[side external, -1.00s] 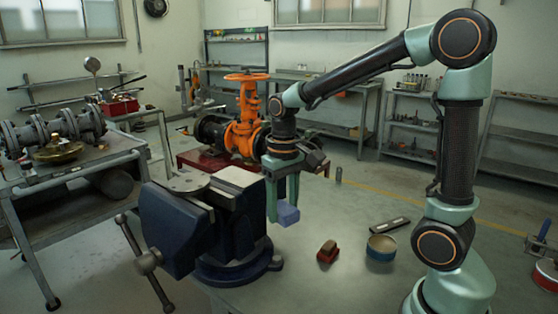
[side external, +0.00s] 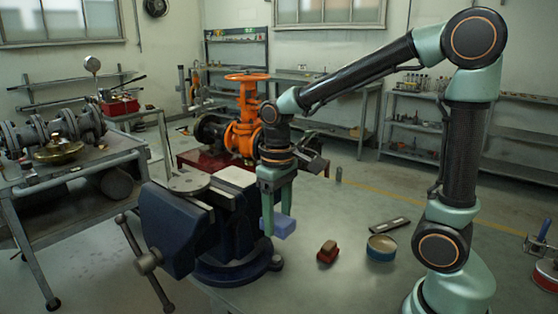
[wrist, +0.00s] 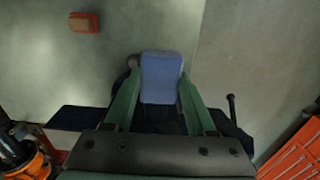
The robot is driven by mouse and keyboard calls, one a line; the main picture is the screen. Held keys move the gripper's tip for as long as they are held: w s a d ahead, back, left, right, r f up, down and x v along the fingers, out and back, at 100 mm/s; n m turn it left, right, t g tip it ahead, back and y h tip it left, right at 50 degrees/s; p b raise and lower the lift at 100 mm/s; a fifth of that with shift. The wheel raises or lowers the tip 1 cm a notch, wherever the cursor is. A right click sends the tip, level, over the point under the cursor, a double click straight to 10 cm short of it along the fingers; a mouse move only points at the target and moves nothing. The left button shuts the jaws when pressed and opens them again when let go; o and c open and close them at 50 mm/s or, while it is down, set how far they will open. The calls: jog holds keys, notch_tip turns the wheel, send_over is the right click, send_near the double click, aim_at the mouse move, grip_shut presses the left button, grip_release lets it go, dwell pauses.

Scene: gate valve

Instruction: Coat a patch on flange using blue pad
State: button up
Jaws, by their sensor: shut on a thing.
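My gripper (side external: 279,218) is shut on the blue pad (side external: 285,228), just right of the vise and above the bench. The wrist view shows the blue pad (wrist: 161,75) between the two green fingers. A grey round plate that looks like a flange (side external: 189,182) lies flat at the top of the dark blue vise (side external: 170,230). The pad is apart from it. A round blue tin (side external: 381,252) with a brownish top stands on the bench, right of the pad. I cannot tell whether the pad's face carries any coating.
A red-brown block (side external: 328,252) and a dark flat bar (side external: 390,225) lie on the bench near the tin. The vise handle (side external: 148,262) sticks out in front. An orange valve (side external: 245,125) stands behind. The bench between vise and block is clear.

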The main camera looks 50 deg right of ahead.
dwell(0.5)
jog(key=s+d+f+m, duration=0.2)
jog(key=d, duration=0.5)
jog(key=s+d+f+m, duration=0.2)
jog(key=d, duration=0.6)
jog(key=m, duration=0.5)
send_near(382, 244)
jog(key=shift+d+f, duration=0.1)
jog(key=shift+f, duration=2.75)
jog(key=shift+f, duration=0.4)
jog(key=shift+r, duration=0.1)
notch_tip(382, 244, up, 7)
